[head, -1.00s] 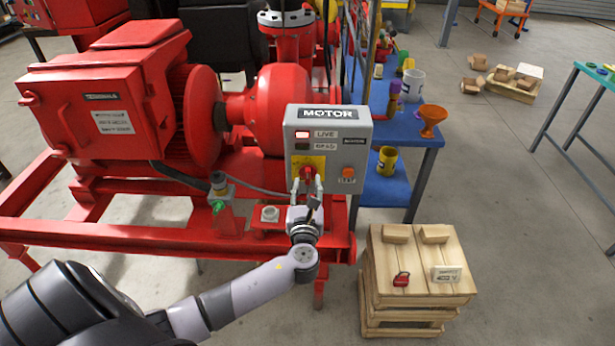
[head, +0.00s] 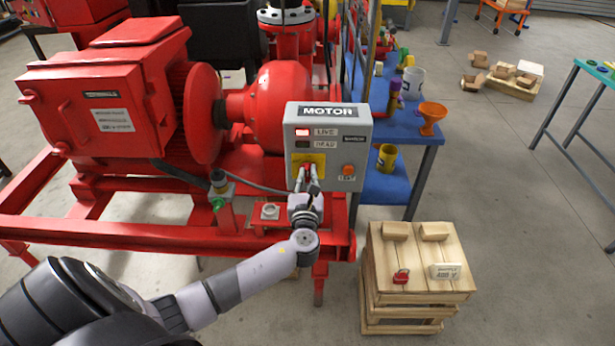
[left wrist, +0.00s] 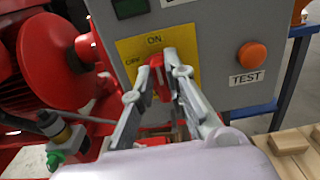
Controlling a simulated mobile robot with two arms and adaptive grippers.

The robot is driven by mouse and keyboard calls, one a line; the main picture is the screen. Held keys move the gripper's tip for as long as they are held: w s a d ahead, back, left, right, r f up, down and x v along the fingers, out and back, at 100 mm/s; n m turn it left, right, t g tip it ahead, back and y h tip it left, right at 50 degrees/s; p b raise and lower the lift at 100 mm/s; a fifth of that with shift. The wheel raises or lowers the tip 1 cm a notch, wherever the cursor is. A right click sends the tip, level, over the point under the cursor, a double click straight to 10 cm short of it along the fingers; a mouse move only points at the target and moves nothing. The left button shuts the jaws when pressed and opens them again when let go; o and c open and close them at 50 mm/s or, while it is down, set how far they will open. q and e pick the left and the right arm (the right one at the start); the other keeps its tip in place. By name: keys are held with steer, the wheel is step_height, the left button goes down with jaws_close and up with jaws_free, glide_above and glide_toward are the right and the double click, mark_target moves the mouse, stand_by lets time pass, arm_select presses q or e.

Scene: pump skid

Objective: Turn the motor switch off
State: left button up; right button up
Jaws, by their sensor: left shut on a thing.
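The grey motor box (head: 353,132) stands at the right end of the red skid. Its LIVE lamp (head: 302,132) glows and its DEAD lamp (head: 302,144) is dark. The red switch handle (left wrist: 157,66) sits on a yellow plate (left wrist: 185,42) with ON at the top and OFF at the left. My left gripper (head: 309,178) reaches it from below, its fingers (left wrist: 158,80) shut on the handle and partly hiding it. The handle's upper end appears to point up near ON; its exact angle is hard to tell. My right gripper is not in view.
An orange TEST button (left wrist: 252,55) is right of the switch. A wooden crate (head: 415,270) with a red padlock (head: 401,276) and a small sign (head: 446,272) stands at lower right. A blue shelf (head: 415,130) is behind the box. Open floor lies further right.

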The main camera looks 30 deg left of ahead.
arm_select(q)
jaws_close()
steer(key=shift+f+n, duration=0.15)
steer(key=shift+n, duration=0.25)
steer(key=n+b, duration=0.1)
steer(key=n, duration=0.1)
steer(key=n+b, duration=0.1)
steer(key=b, duration=0.1)
steer(key=shift+s+a+f+n, duration=0.1)
steer(key=shift+s+a+n, duration=0.1)
steer(key=shift+n, duration=0.2)
steer(key=shift+s+a+f+n+b, duration=0.15)
steer(key=shift+n+b, duration=1.2)
steer(key=shift+n, duration=0.85)
steer(key=shift+w+a+f+n+b, duration=0.1)
steer(key=shift+f+n+b, duration=0.1)
steer(key=shift+n+b, duration=1.55)
steer(key=shift+s+a+f+n+b, duration=0.15)
steer(key=shift+n+b, duration=0.75)
steer(key=shift+n, duration=2.05)
